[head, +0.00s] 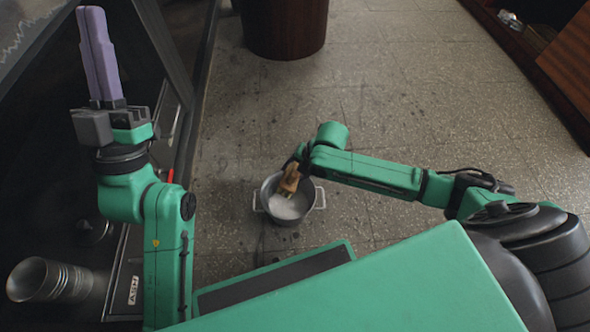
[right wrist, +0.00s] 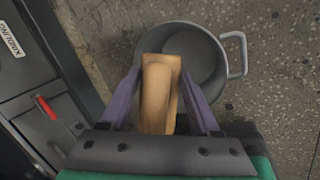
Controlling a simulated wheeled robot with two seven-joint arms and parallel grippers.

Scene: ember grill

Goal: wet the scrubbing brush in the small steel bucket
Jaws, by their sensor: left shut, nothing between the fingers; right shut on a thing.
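The small steel bucket (head: 286,217) stands on the floor in the middle of the head view, with a handle on each side and something pale inside. It also shows in the right wrist view (right wrist: 211,52). The wooden scrubbing brush (head: 289,181) is in my right gripper (right wrist: 164,82), whose purple fingers are shut on its block (right wrist: 158,95). The brush overlaps the bucket's opening and rim in both views. Its bristles are hidden, and I cannot tell whether they touch the contents. My left gripper (head: 91,12) is shut and empty, raised at the upper left, far from the bucket.
A dark round tub (head: 285,28) stands on the tiled floor at the top. A stack of metal cups (head: 45,280) is at the lower left by a dark unit with a red handle (right wrist: 46,107). A wooden cabinet (head: 568,60) is at the right. The floor between is open.

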